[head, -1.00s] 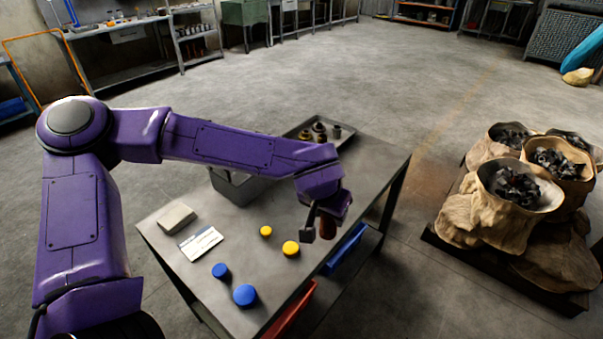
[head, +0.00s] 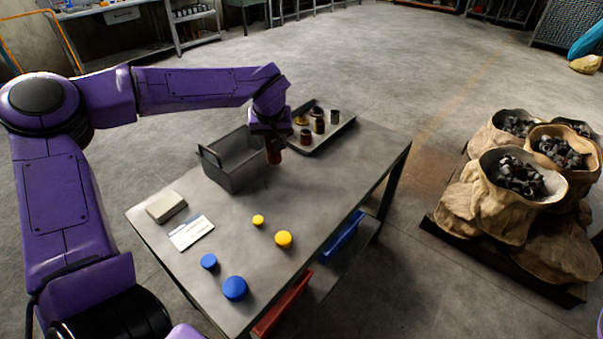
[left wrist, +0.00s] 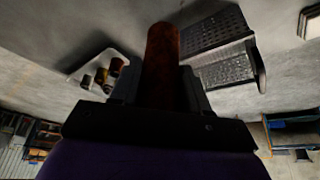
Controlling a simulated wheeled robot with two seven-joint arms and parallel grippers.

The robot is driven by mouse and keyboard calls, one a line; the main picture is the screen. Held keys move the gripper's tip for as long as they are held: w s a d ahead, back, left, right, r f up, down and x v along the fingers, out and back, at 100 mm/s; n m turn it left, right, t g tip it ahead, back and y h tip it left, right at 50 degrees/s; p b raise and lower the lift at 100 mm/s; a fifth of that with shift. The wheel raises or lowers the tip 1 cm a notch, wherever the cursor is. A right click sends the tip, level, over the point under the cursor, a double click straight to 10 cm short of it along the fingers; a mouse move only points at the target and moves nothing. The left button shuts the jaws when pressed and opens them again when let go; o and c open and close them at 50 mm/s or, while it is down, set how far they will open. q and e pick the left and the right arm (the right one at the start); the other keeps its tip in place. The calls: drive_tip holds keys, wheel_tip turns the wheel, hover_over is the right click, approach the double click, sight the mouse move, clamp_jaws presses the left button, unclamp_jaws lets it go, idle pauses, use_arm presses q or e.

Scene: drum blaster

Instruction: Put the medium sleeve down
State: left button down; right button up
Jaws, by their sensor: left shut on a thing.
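My left gripper (head: 272,138) is shut on a reddish-brown, rust-coloured sleeve (head: 274,152), which hangs upright below it over the table, between the grey bin and the tray. In the left wrist view the sleeve (left wrist: 161,65) sits between the two fingers. I cannot tell from its size alone which sleeve it is. The tray (head: 330,136) at the back of the table holds several small brown and dark sleeves (head: 319,124) and a yellowish piece (head: 301,118). My right gripper is not in view.
The grey bin (head: 236,178) stands left of the gripper. A grey block (head: 166,207), a white card (head: 191,233), two yellow caps (head: 283,239) and two blue caps (head: 235,288) lie on the table (head: 330,190). The table's right middle is clear.

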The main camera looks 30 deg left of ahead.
use_arm(q)
drive_tip(key=w+d+f, duration=0.2)
drive_tip(key=d+f, duration=0.1)
drive_tip(key=f, duration=0.1)
drive_tip(key=w+d+f+b, duration=0.1)
drive_tip(key=w+d+f, duration=0.1)
drive_tip(key=d+f, duration=0.2)
drive_tip(key=w+d+f, duration=0.2)
drive_tip(key=d+f, duration=0.1)
drive_tip(key=f, duration=0.1)
drive_tip(key=shift+d+f, duration=0.1)
drive_tip(key=shift+d, duration=0.1)
drive_tip(key=c, duration=0.5)
unclamp_jaws()
drive_tip(key=shift+s+f, duration=0.1)
drive_tip(key=shift+c, duration=0.2)
